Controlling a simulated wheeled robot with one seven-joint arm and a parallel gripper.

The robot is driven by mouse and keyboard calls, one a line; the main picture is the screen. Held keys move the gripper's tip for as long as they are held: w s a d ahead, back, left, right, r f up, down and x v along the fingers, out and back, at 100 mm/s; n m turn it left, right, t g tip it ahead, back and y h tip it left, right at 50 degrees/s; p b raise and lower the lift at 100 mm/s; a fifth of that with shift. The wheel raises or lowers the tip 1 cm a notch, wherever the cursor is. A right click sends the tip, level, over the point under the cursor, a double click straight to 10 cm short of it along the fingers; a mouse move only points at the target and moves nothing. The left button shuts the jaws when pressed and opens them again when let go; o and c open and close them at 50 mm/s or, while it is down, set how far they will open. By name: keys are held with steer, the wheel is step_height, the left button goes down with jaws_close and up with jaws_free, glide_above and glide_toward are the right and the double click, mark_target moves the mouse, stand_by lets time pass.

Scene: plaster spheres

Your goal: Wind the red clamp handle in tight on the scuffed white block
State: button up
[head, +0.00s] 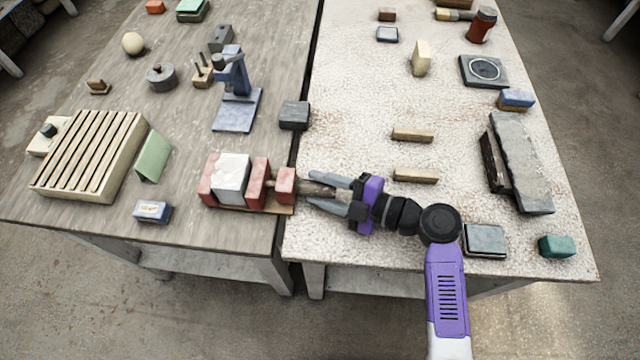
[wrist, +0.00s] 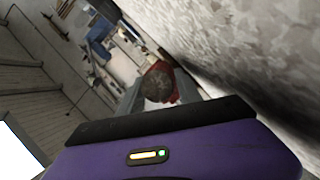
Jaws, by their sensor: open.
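The red clamp (head: 257,184) lies near the right edge of the grey-brown table, with the scuffed white block (head: 231,180) between its red blocks. The white block's fit against the right-hand red jaw is too small to judge. A brownish handle (head: 318,189) sticks out rightward from the clamp's right end. My gripper (head: 311,188) is open, with one finger on each side of the handle. In the wrist view the handle's round end (wrist: 158,84) shows between the fingers, with red behind it. I cannot tell whether either finger touches it.
A dark grey block (head: 294,115) stands just behind the clamp. Two wooden strips (head: 415,176) lie on the pale table behind my gripper. A dark gap separates the tables.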

steer(key=shift+a, duration=0.1)
jaws_close()
stand_by(0.3)
steer(key=m+g+b, duration=0.1)
steer(key=m, duration=0.1)
steer(key=shift+w+m+g+h, duration=0.1)
steer(key=shift+m+g+h, duration=0.3)
steer(key=m+g, duration=0.2)
steer(key=m, duration=0.1)
steer(key=shift+b, duration=0.3)
steer(key=m+g, duration=0.2)
steer(key=shift+m, duration=0.3)
steer(key=shift+m+g, duration=0.9)
steer(key=shift+m, duration=0.3)
steer(key=m+g+y+b, duration=0.1)
steer(key=m+g, duration=0.1)
steer(key=m, duration=0.2)
steer(key=shift+f+g, duration=0.1)
steer(key=shift+g, duration=0.3)
